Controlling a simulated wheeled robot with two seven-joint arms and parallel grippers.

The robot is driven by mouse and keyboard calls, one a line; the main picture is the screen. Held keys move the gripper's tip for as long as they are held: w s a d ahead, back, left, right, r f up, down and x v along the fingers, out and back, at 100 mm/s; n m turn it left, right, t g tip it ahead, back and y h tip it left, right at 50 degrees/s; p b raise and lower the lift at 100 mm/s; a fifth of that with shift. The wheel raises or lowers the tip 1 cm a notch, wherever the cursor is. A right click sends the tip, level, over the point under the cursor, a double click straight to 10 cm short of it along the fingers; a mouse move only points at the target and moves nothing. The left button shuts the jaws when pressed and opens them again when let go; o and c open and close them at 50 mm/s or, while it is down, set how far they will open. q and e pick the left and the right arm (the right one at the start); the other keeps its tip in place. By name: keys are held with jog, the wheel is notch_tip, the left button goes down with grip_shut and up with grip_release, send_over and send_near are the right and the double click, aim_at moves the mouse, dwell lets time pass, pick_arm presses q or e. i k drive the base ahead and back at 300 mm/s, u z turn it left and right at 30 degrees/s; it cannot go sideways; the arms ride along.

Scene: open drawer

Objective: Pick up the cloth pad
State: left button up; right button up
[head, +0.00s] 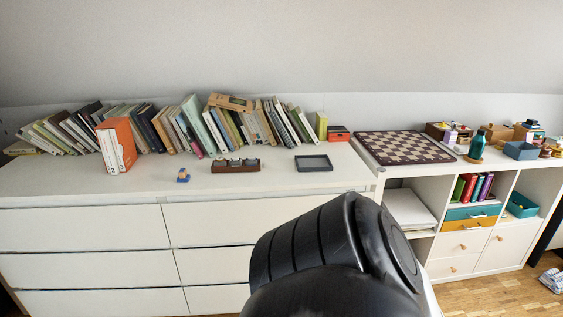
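I cannot clearly make out a cloth pad. The nearest match is a flat grey rectangle with a dark border (313,163), lying on the right part of the white dresser top (70,180); whether it is a pad or a shallow tray I cannot tell. No gripper shows in the head view. A black rounded link of my own arm fills the lower middle and hides part of the dresser front.
A row of leaning books (200,125) lines the back of the dresser. An orange box file (122,143), a small blue-and-tan toy (183,175) and a brown wooden holder (236,168) stand in front. A chessboard (405,147) and a teal bottle (477,145) are on the right shelf unit.

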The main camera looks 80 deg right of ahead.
aim_at(183, 177)
jog(key=z, duration=2.2)
